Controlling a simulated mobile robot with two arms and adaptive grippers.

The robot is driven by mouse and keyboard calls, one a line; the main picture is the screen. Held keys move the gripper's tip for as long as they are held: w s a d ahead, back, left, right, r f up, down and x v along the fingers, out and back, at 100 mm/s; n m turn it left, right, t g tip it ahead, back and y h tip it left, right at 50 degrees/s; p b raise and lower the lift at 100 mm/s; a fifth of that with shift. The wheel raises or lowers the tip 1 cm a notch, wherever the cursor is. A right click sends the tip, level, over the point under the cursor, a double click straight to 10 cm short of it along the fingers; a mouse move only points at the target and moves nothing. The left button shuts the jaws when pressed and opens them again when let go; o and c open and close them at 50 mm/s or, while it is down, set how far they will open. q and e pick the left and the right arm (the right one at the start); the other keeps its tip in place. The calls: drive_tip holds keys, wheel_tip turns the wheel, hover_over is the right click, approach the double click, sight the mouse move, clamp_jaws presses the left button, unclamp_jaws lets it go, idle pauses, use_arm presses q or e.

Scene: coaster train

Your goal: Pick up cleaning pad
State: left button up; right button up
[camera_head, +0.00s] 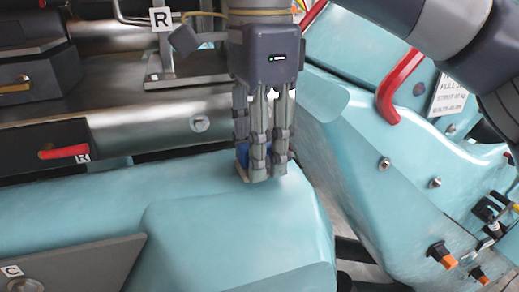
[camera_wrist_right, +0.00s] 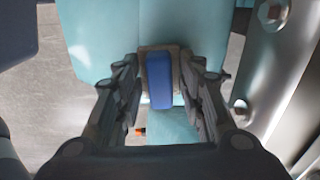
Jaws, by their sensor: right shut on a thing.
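The cleaning pad is a small block with a blue back and a tan base. In the right wrist view the pad (camera_wrist_right: 159,80) lies between my two fingers. My right gripper (camera_wrist_right: 160,95) is shut on it. In the head view the right gripper (camera_head: 264,170) points straight down, and a little of the blue pad (camera_head: 242,153) shows behind its fingers. The fingertips are at the teal car body's upper surface. I cannot tell whether the pad touches that surface. My left gripper is not in view.
A teal car body (camera_head: 230,225) fills the front, with another teal section (camera_head: 350,140) at right. A red curved handle (camera_head: 400,85) stands right of the gripper. Metal beams and a red lever (camera_head: 63,152) are at left. Orange-tipped fittings (camera_head: 442,256) sit lower right.

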drive_tip(key=shift+r, duration=0.5)
wheel_tip(320, 180, up, 2)
drive_tip(key=shift+r, duration=0.15)
drive_tip(key=s+a+r+b, duration=0.1)
drive_tip(key=s+b, duration=0.4)
drive_tip(key=s, duration=1.1)
drive_tip(key=shift+r, duration=0.25)
